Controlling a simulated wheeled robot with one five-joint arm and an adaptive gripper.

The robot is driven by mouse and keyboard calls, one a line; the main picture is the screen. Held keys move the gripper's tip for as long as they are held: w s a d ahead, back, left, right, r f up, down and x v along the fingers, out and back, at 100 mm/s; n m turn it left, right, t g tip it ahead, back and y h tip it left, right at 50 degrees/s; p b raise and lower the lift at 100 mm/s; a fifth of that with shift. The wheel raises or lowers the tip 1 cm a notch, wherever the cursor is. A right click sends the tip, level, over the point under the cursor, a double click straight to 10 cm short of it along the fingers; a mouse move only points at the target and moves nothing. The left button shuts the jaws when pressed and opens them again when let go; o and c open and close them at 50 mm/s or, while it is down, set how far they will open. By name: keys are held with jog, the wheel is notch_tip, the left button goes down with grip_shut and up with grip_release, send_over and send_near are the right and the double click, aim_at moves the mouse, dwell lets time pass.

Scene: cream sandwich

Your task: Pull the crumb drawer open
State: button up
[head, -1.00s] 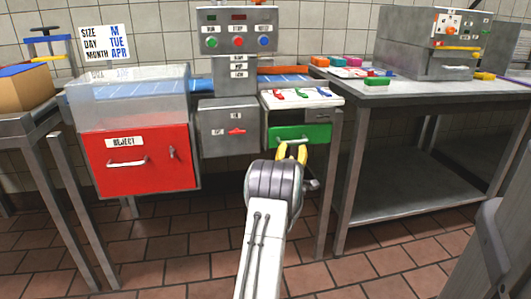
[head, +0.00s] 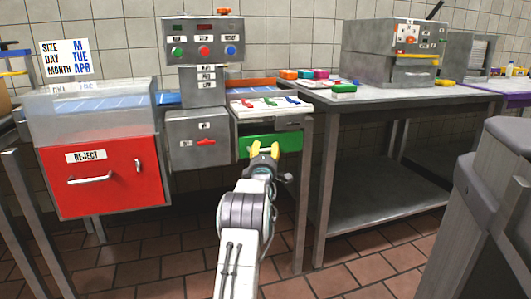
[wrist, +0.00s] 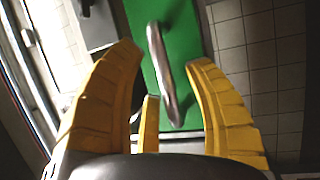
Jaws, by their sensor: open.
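The crumb drawer appears to be the green-fronted drawer (head: 284,143) under the small white-topped unit; it looks shut. In the wrist view its green front (wrist: 185,45) carries a metal bar handle (wrist: 165,75). My gripper (head: 265,148) has yellow fingers and is in front of the drawer, hiding part of its front and its handle in the head view. In the wrist view my gripper (wrist: 168,85) is open, with the handle between its spread fingers. I cannot tell whether any finger touches the handle.
A red reject bin (head: 105,190) stands at the left. A grey box with a red switch (head: 198,138) is just left of the drawer. A steel table (head: 390,97) stands at the right, its leg near the drawer. Tiled floor (head: 340,275) is free in front.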

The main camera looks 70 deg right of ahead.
jog(key=shift+d, duration=0.25)
dwell(0.3)
grip_shut()
dwell(0.4)
